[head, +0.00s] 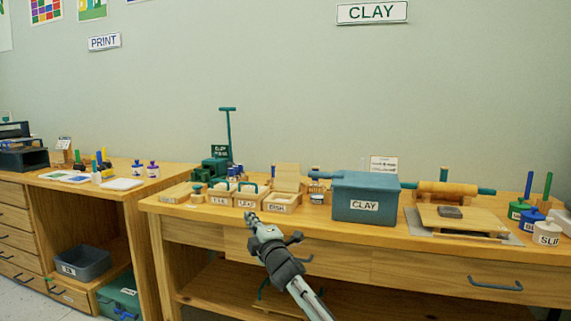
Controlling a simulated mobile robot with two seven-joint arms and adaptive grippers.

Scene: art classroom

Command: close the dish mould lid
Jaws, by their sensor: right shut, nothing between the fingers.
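The dish mould (283,208) is a small pale wooden box with a label reading DISH, near the front of the clay table. Its lid (287,174) stands raised at the back of the box, so the mould is open. My right gripper (250,217) is at the table's front edge, just left of and in front of the dish mould. It is shut and empty, and appears apart from the mould. My left gripper is not in view.
Two similar moulds (246,201) with handles stand left of the dish mould. A blue-grey CLAY bin (365,192) stands close on its right. A green press (215,167) is behind left. A rolling pin (443,191) and board (462,221) lie farther right.

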